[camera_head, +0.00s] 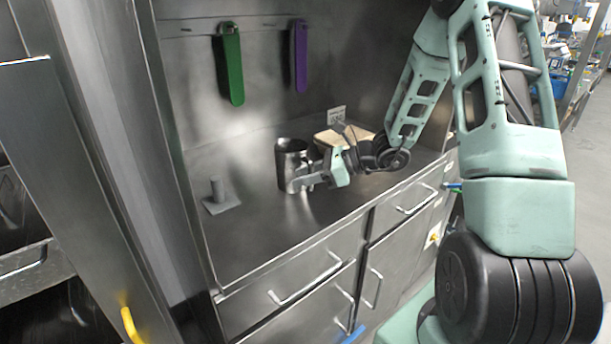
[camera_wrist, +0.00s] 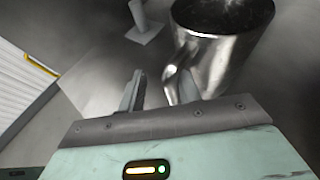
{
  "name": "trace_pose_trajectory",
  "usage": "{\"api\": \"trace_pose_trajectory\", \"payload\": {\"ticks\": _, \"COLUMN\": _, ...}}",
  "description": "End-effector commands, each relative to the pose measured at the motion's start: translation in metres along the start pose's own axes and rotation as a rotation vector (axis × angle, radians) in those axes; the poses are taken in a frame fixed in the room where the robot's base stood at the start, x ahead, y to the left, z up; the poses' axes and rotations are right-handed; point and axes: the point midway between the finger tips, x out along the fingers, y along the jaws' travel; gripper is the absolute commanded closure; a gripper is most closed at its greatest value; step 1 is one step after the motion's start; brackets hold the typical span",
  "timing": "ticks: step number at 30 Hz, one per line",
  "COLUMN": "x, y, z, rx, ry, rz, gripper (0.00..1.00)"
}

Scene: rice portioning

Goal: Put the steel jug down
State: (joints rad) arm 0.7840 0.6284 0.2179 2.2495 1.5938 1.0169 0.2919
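The steel jug (camera_head: 291,163) is a dark, shiny open-topped cylinder. It is upright and appears to stand on the steel counter, left of my gripper (camera_head: 308,182). In the wrist view the jug (camera_wrist: 222,45) is at the upper right, beyond my gripper (camera_wrist: 158,78).
A small grey post on a square base (camera_head: 218,197) stands left of the jug. A wooden-topped box (camera_head: 333,141) with a small sign (camera_head: 337,115) is behind my gripper. Green (camera_head: 232,66) and purple (camera_head: 300,57) handled tools hang on the back wall. The front-left counter is clear.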

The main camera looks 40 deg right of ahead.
Motion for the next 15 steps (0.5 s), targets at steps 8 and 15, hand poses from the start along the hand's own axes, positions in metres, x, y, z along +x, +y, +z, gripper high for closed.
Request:
{"api": "trace_pose_trajectory", "payload": {"ticks": 8, "x": -0.005, "y": -0.001, "z": 0.000, "rx": -0.001, "ry": 0.000, "rz": -0.002, "gripper": 0.66}}
{"api": "trace_pose_trajectory", "payload": {"ticks": 15, "x": -0.045, "y": -0.002, "z": 0.000, "rx": -0.003, "ry": 0.000, "rz": -0.007, "gripper": 0.66}}
